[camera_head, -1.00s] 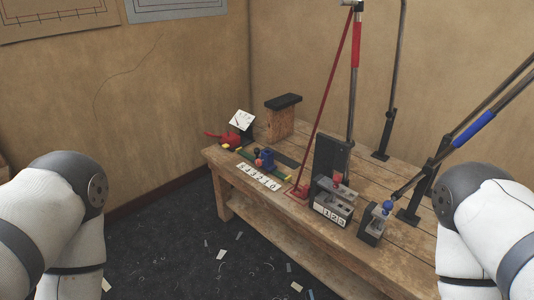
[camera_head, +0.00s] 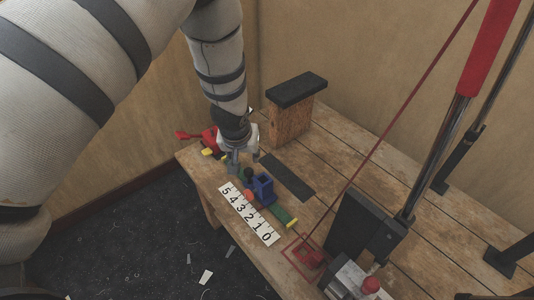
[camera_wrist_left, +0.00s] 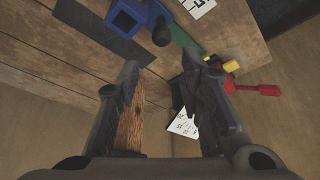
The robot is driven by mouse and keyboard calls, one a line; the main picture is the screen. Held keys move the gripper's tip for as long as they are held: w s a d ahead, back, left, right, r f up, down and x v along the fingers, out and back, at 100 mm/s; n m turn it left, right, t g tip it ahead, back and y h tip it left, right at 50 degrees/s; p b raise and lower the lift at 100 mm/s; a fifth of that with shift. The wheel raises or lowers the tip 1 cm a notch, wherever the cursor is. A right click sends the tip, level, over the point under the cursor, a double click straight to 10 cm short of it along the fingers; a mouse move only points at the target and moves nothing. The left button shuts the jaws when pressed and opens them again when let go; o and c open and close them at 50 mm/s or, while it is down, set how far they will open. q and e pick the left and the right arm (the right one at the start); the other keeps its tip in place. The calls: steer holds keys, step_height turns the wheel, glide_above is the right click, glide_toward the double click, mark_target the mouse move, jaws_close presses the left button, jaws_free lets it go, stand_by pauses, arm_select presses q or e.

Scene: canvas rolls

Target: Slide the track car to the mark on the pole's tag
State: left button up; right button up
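The track car is a blue block (camera_head: 263,190) on a green track (camera_head: 280,212) along the table's left edge. A dark ball and a small orange piece sit at its side. A white number strip (camera_head: 249,215), reading 5 to 0, lies alongside; the exact number beside the car is unclear. My left gripper (camera_head: 243,166) is over the track's far end, short of the car. The left wrist view shows its fingers (camera_wrist_left: 160,72) apart and empty, with the car (camera_wrist_left: 135,18) beyond them at upper left. My right gripper is out of view.
A red lever (camera_head: 208,138) is at the track's far end, with a black-topped wooden block (camera_head: 292,105) behind. A dark strip (camera_head: 287,177) lies beside the track. A thin red rod (camera_head: 395,120), a red-sleeved pole (camera_head: 487,50) and a black upright (camera_head: 355,225) stand to the right.

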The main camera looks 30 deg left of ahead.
mark_target(248, 171)
arm_select(q)
steer(key=x, duration=0.3)
steer(key=b+x, duration=0.1)
steer(key=x, duration=0.3)
steer(key=s+b+x, duration=0.1)
steer(key=x, duration=0.2)
steer(key=shift+w+f, duration=0.2)
steer(key=shift+f, duration=0.3)
steer(key=shift+w+a+f+b, duration=0.1)
steer(key=shift+w+f+b, duration=0.15)
steer(key=shift+f+b, duration=0.05)
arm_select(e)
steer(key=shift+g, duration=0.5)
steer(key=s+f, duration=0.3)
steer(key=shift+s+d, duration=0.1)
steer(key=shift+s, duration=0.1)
arm_select(q)
jaws_close()
